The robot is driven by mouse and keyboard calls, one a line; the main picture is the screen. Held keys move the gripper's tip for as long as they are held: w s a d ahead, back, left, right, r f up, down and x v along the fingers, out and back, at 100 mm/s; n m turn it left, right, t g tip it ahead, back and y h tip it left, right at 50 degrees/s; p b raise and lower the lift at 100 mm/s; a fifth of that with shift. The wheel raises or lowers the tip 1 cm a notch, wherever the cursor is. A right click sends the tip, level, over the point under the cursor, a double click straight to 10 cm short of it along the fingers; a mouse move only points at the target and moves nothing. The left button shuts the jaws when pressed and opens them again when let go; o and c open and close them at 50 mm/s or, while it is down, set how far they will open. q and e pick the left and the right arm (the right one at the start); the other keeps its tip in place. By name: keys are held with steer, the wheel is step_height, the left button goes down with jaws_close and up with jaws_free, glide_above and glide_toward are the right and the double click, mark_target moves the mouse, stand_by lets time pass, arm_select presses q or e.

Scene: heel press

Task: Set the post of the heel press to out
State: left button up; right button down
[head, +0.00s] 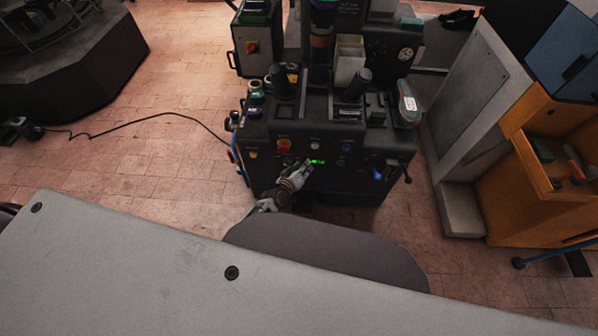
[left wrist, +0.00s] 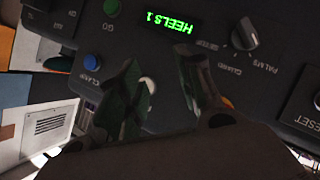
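The heel press (head: 335,130) is a dark machine with a control panel on its front. My left gripper (head: 306,166) is at this panel, just below the small green display. In the left wrist view my left gripper (left wrist: 162,65) has its two fingers apart with nothing held. A pale round button (left wrist: 148,85) shows between the fingers, partly hidden. The display (left wrist: 170,22) reads "HEELS 1", upside down. A selector knob (left wrist: 245,35) is near the words "GUARD" and "PALMS". I cannot make out a control marked for the post. My right gripper is not in view.
A red knob (head: 284,145) is on the panel's left. An orange cabinet (head: 535,205) stands right; a grey table (head: 130,270) fills the front.

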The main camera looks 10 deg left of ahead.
arm_select(q)
steer(key=shift+s+a+f, duration=0.3)
steer(key=shift+s+f, duration=0.45)
steer(key=shift+f, duration=0.05)
